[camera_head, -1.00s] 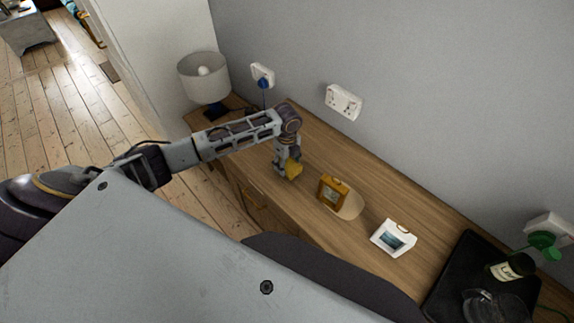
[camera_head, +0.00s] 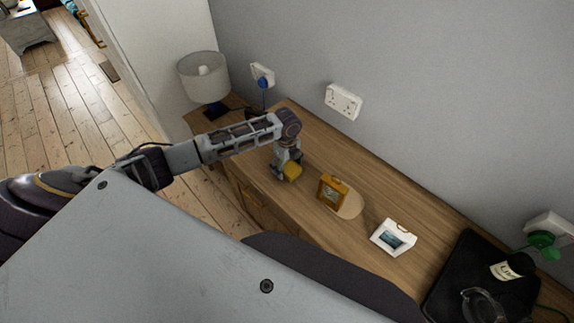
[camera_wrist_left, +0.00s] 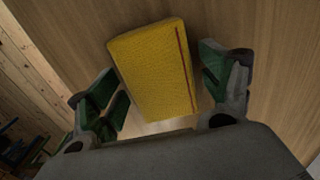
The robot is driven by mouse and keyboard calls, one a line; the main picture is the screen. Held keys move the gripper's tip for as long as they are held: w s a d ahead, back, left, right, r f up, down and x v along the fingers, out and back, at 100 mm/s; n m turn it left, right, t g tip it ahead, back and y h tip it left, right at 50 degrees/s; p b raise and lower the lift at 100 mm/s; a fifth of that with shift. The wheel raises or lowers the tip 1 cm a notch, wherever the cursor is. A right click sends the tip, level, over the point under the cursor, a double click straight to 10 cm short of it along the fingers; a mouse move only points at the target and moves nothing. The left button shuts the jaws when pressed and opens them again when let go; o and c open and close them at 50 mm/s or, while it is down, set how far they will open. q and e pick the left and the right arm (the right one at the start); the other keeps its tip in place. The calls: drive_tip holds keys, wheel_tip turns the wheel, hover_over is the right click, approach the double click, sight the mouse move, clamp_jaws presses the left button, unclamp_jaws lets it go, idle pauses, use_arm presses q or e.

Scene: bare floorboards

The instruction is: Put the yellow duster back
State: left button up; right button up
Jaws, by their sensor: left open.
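The yellow duster (camera_head: 292,172) lies on the wooden cabinet top, left of the orange-framed clock-like object. In the left wrist view the duster (camera_wrist_left: 153,68) is a yellow block with a red stripe along its right side. My left gripper (camera_head: 284,172) points down at it from above. In the wrist view the gripper (camera_wrist_left: 164,92) is open, with one green-padded finger on each side of the duster's near part and a gap to each finger. My right gripper is not in view.
An orange frame (camera_head: 332,191) stands beside a pale oval board (camera_head: 350,206). A white framed device (camera_head: 393,238) is farther right. A black tray (camera_head: 456,270) holds a bottle (camera_head: 512,267) and glassware. A lamp (camera_head: 204,76) stands at the left end.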

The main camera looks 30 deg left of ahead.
sight(287, 165)
use_arm(q)
wheel_tip(287, 165, up, 12)
drive_tip(key=shift+r+b, duration=0.15)
drive_tip(key=shift+b, duration=0.3)
idle(0.5)
